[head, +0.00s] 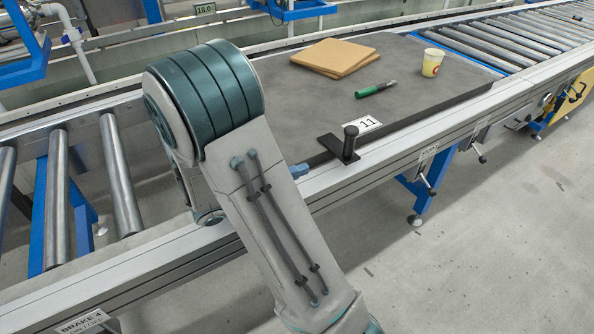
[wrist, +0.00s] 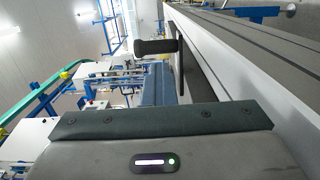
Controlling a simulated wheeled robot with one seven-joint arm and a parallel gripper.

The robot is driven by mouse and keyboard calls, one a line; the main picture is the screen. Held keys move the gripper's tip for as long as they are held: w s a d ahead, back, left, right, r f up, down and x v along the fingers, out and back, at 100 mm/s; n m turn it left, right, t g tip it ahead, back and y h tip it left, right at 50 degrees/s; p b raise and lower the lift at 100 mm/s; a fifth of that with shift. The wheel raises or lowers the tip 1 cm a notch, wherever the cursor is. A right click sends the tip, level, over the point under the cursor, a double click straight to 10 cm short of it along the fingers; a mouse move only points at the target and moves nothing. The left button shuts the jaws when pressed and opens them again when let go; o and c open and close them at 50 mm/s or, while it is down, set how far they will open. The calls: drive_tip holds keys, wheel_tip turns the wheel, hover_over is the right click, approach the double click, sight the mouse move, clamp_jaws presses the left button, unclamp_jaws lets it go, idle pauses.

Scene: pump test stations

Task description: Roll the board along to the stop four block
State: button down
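The dark grey board (head: 285,105) lies on the roller conveyor, with a "11" label (head: 367,124) near its front edge. A black upright handle (head: 350,141) stands on a flat bracket at the board's front left corner; it also shows in the wrist view (wrist: 155,46). My gripper's blue fingers (head: 298,170) show just left of the bracket, mostly behind my arm. In the wrist view the blue fingers (wrist: 157,84) look closed together, with the handle apart beyond them. Nothing shows held. I cannot pick out the stop four block.
Brown cardboard sheets (head: 333,57), a green marker (head: 376,88) and a yellow cup (head: 432,62) rest on the board. Bare rollers (head: 121,183) lie left, and more rollers (head: 510,38) lie right. A "BRAKE 4" label (head: 82,324) is on the left front rail. Small levers (head: 431,187) hang below the front rail.

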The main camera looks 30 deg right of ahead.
drive_tip(key=c, duration=2.1)
unclamp_jaws()
drive_tip(key=shift+c, duration=0.2)
drive_tip(key=o, duration=2.1)
